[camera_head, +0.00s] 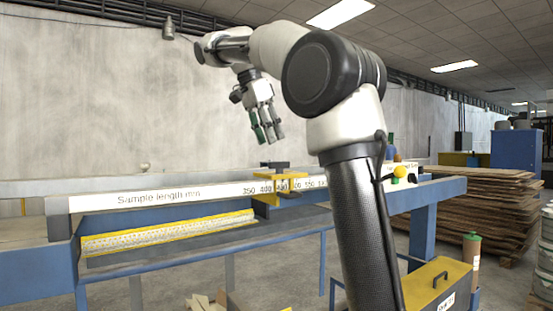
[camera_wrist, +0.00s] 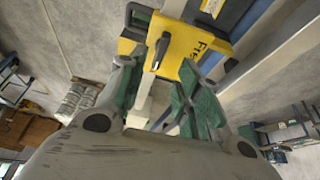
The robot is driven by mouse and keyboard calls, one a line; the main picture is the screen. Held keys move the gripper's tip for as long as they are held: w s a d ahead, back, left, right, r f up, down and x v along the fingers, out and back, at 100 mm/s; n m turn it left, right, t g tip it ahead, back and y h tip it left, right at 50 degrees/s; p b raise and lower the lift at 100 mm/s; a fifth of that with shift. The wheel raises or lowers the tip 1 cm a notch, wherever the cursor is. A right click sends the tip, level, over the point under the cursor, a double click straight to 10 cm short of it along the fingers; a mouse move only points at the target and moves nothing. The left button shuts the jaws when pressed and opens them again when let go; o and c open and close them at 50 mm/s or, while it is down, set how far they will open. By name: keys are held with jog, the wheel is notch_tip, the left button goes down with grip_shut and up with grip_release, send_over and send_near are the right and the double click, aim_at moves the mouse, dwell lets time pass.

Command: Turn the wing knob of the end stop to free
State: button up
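The yellow end stop (camera_head: 266,187) sits on the white scale rail (camera_head: 150,197) of the blue machine. A dark wing knob (camera_head: 275,165) stands on its top. My gripper (camera_head: 267,138) hangs above the end stop, fingers pointing down, apart from the knob. In the wrist view the green-padded fingers (camera_wrist: 160,88) are spread with an empty gap between them, below the knob in the picture.
A yellow-edged, light-coloured strip (camera_head: 165,235) lies along the machine bed. Stacked brown sheets (camera_head: 485,205) and a yellow box (camera_head: 438,283) stand at right. The air around my gripper is clear.

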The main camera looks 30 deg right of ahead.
aim_at(279, 167)
jog(key=x, duration=0.7)
jog(key=shift+d+f, duration=0.2)
grip_shut()
